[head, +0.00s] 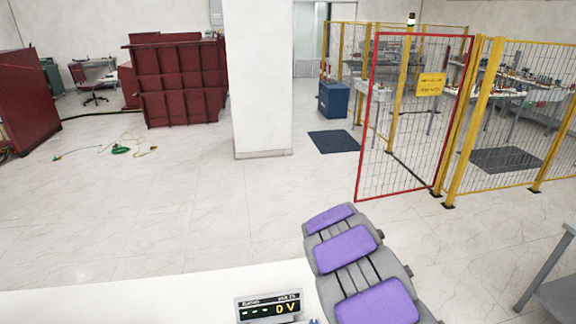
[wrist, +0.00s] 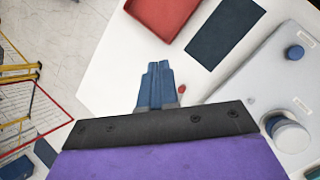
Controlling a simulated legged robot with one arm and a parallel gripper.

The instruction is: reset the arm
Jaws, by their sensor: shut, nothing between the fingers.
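In the wrist view my gripper (wrist: 157,68) shows as two blue fingers pressed together, with nothing between them. It is over the edge area of a white surface (wrist: 110,85). In the head view my arm, grey with purple pads, reaches up from the bottom, right of centre. My gripper is not seen in that view.
The wrist view shows a red tray (wrist: 167,12), a dark blue rectangle (wrist: 226,34) and a grey panel (wrist: 270,85) with a blue knob. The head view shows a display (head: 270,307), yellow fencing (head: 500,110), a red-framed gate (head: 415,115), a white pillar (head: 260,80) and open floor.

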